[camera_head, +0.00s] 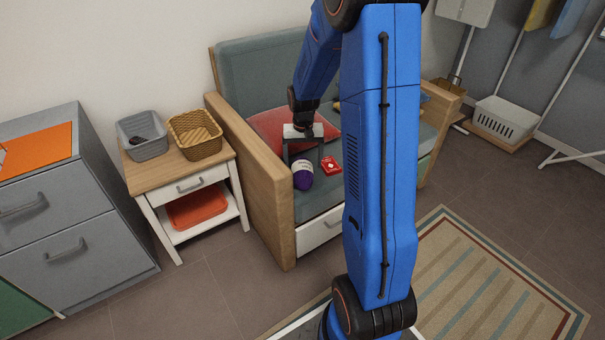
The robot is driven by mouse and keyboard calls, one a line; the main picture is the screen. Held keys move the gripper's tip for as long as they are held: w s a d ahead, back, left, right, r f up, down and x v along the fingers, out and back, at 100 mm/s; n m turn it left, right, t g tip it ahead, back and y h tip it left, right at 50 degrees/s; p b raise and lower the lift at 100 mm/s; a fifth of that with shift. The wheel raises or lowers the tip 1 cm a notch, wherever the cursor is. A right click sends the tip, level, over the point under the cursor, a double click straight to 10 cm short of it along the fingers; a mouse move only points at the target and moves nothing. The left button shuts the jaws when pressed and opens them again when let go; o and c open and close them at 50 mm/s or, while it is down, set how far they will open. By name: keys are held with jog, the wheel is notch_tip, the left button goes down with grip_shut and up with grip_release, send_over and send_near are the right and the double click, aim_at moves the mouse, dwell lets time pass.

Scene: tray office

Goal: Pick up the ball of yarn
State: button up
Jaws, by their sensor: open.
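The ball of yarn (303,181) is purple with a pale band. It lies on the seat of the grey-green armchair (318,207), near its left front. My gripper (305,163) is open and points down just above and behind the yarn in the picture. I cannot tell whether the fingers touch the yarn. Nothing shows between the fingers as held.
A red box-like item (330,165) lies right of the yarn. A red cushion (268,127) lies behind. The wooden armrest (262,190) rises at the left. A side table (150,176) holds a grey basket (154,149) and a wicker basket (196,147).

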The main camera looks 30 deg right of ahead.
jog(key=shift+w+f, duration=0.15)
jog(key=shift+f, duration=2.55)
jog(key=c, duration=1.1)
